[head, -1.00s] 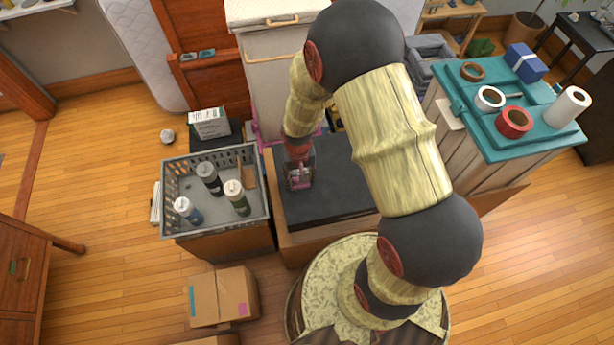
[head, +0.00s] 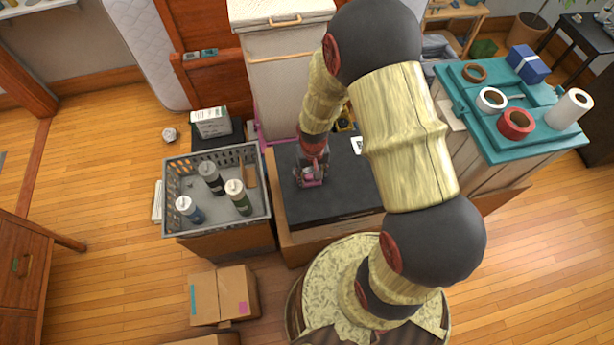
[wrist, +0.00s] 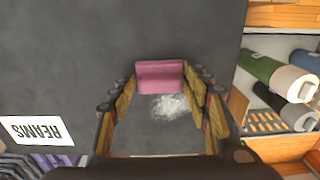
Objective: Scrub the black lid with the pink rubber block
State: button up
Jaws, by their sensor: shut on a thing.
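The black lid (head: 340,195) lies flat in front of me, dark and wide; its surface fills most of the wrist view (wrist: 60,70). A pale whitish smudge (wrist: 170,106) shows on it just beside the block in the wrist view. My gripper (head: 312,180) is over the left part of the lid, pointing down. It is shut on the pink rubber block (wrist: 160,76), which spans its two fingertips (wrist: 160,84). The block is at or close to the lid surface; I cannot tell whether it touches. A white label reading REAMS (wrist: 38,130) is on the lid.
A grey crate (head: 167,205) with several bottles stands directly left of the lid. A teal-topped cabinet (head: 505,145) with tape rolls is at right. A tall pale cabinet (head: 285,85) stands behind. Cardboard boxes (head: 222,295) sit on the floor at front left.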

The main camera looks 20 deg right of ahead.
jog(key=shift+a, duration=0.1)
jog(key=shift+w+a, duration=0.2)
jog(key=shift+a, duration=0.8)
jog(key=shift+w+a, duration=0.2)
jog(key=shift+a, duration=0.75)
jog(key=shift+w+d, duration=2.65)
jog(key=shift+d, duration=0.1)
jog(key=shift+a, duration=0.15)
jog(key=shift+w+a, duration=0.15)
jog(key=shift+a, duration=0.9)
jog(key=shift+w+a, duration=0.15)
jog(key=shift+a, duration=0.85)
